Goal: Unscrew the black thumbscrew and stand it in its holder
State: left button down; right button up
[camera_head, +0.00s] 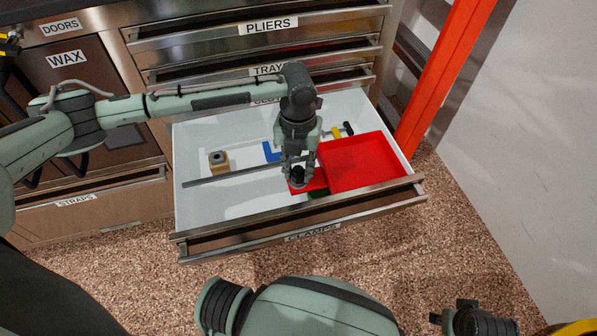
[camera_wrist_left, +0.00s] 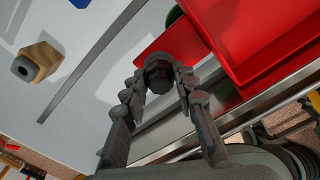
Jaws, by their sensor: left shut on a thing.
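My left gripper (camera_head: 298,182) reaches down into the open drawer and is shut on the black thumbscrew (camera_head: 297,173). In the left wrist view the thumbscrew's dark, faceted knob (camera_wrist_left: 158,75) sits between the two fingertips (camera_wrist_left: 160,85). It is over a flat red piece (camera_head: 309,184) beside the red tray (camera_head: 365,161). The thumbscrew's lower end is hidden, so I cannot tell whether it is still threaded in. A wooden block with a grey, dark-holed top, seemingly the holder (camera_head: 219,162), stands at the drawer's left; it also shows in the left wrist view (camera_wrist_left: 40,62).
The white drawer (camera_head: 235,198) is pulled out, with a raised steel front edge. A thin grey rail (camera_head: 228,175) crosses it between block and gripper. A blue piece (camera_head: 271,152) and a yellow piece (camera_head: 336,133) lie farther back. An orange post (camera_head: 440,75) rises at right.

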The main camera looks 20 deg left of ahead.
pick_arm(q)
jog(key=shift+r+n+p, duration=0.1)
jog(key=shift+n+p, duration=1)
jog(key=shift+p, duration=0.2)
jog(key=shift+n, duration=0.4)
jog(key=n, duration=0.2)
jog(key=shift+n, duration=0.4)
jog(key=n, duration=0.2)
jog(key=shift+n, duration=0.3)
jog(key=n, duration=0.3)
jog(key=shift+w, duration=0.1)
